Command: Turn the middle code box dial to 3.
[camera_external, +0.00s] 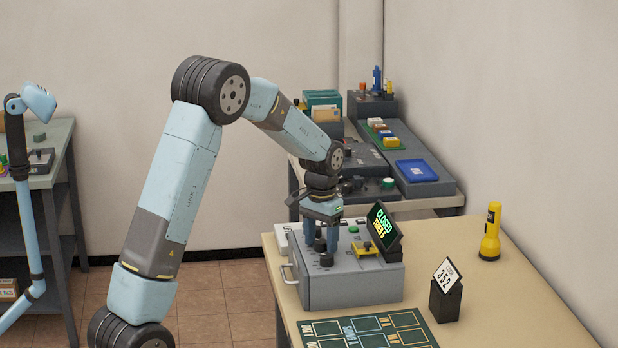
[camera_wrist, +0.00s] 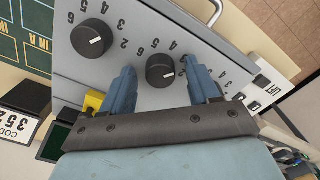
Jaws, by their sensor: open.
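The grey code box (camera_external: 350,285) stands on the tan table. Black round dials sit in a row on its sloped top. In the wrist view the dial at the mat end (camera_wrist: 91,38) is clear of my gripper. The middle dial (camera_wrist: 160,70) lies between the two blue fingers of my gripper (camera_wrist: 160,66), which are open with a gap visible on both sides. It has a white pointer mark, and printed digits surround it; the digit it points to is unclear. In the external view my gripper (camera_external: 321,240) comes down onto the box top, partly hiding the dials.
A display (camera_external: 383,224) reading CLOSED, TRIES 5 stands on the box beside a yellow part (camera_external: 364,248). A card reading 352 (camera_external: 446,274) sits in a black holder. A yellow flashlight (camera_external: 490,232) and green mat (camera_external: 365,332) are nearby.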

